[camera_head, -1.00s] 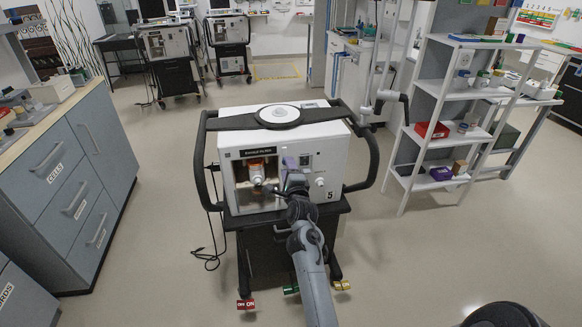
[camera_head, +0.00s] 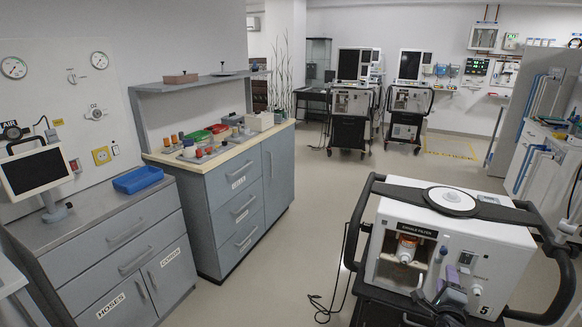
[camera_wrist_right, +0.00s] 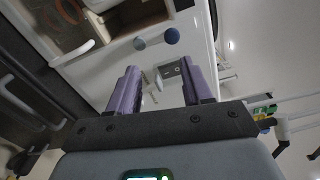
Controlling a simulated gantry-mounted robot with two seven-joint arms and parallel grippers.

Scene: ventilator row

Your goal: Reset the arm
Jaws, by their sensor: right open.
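The white ventilator marked 5 (camera_head: 508,268) stands on its black cart at the right of the head view. Its open front compartment, labelled like "exhale filter", holds a white and orange part (camera_head: 405,248). My right gripper (camera_head: 447,280) is close in front of the ventilator's front panel. In the right wrist view, the purple fingers of this gripper (camera_wrist_right: 160,82) are apart with nothing held between them. A small switch plate (camera_wrist_right: 177,70) and a blue-grey knob (camera_wrist_right: 172,36) show on the panel beyond. Whether a finger touches the panel is unclear. My left gripper is not in view.
Grey cabinets labelled "hoses" and "cords" (camera_head: 125,265) carry a blue tray (camera_head: 138,179) and a monitor (camera_head: 37,172). A drawer unit (camera_head: 240,205) holds several small items. Two more ventilators (camera_head: 352,101) stand at the back. The floor (camera_head: 320,215) between is mostly clear; a cable lies near the cart.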

